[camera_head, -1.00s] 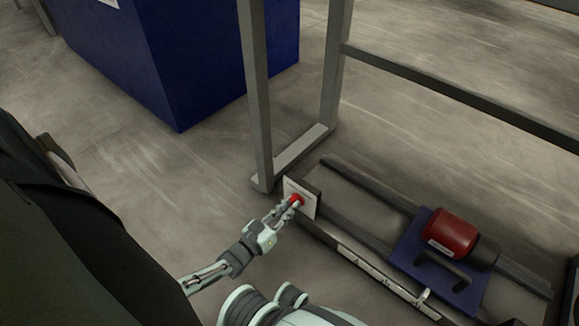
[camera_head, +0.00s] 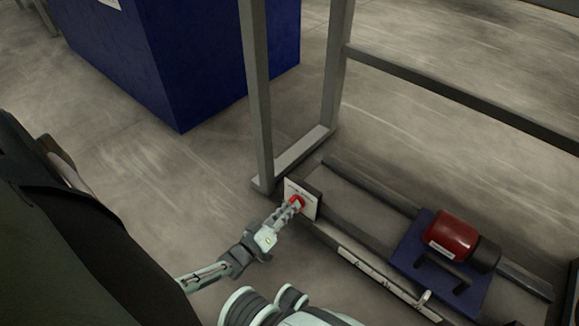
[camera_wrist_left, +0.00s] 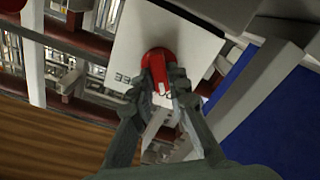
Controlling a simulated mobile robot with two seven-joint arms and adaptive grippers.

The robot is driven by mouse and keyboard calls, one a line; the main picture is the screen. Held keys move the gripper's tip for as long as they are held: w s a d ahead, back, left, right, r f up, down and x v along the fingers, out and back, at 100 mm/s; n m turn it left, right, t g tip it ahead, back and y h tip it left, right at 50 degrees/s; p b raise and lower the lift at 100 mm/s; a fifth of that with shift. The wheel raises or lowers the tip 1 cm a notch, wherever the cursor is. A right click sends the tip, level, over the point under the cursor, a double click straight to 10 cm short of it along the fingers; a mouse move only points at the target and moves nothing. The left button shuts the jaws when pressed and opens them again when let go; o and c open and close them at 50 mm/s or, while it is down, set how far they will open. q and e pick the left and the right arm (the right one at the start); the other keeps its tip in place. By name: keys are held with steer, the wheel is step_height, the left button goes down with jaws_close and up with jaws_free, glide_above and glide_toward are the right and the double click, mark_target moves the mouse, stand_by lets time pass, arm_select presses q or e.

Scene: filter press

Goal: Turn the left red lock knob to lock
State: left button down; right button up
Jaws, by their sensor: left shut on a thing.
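The red lock knob (camera_head: 297,201) sits on a small white plate (camera_head: 306,192) at the left end of the low rail frame. In the left wrist view the red knob (camera_wrist_left: 158,62) stands out from the white plate (camera_wrist_left: 190,40), with lettering partly visible beside it. My left gripper (camera_head: 290,210) reaches up to the knob from the lower left. In the left wrist view its fingers (camera_wrist_left: 160,80) are shut on the knob's grip bar, one on each side. The fingers hide part of the knob. My right gripper is not in view.
A blue carriage (camera_head: 411,250) with a red and black motor (camera_head: 452,236) sits on the rails at right. A grey upright frame (camera_head: 256,100) stands behind the plate. A large blue box (camera_head: 190,60) is at the back left. Floor between is clear.

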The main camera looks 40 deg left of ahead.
arm_select(q)
steer(key=shift+s, duration=0.1)
steer(key=c, duration=1.5)
jaws_free()
steer(key=s, duration=0.8)
steer(key=s+a, duration=0.1)
steer(key=s, duration=0.3)
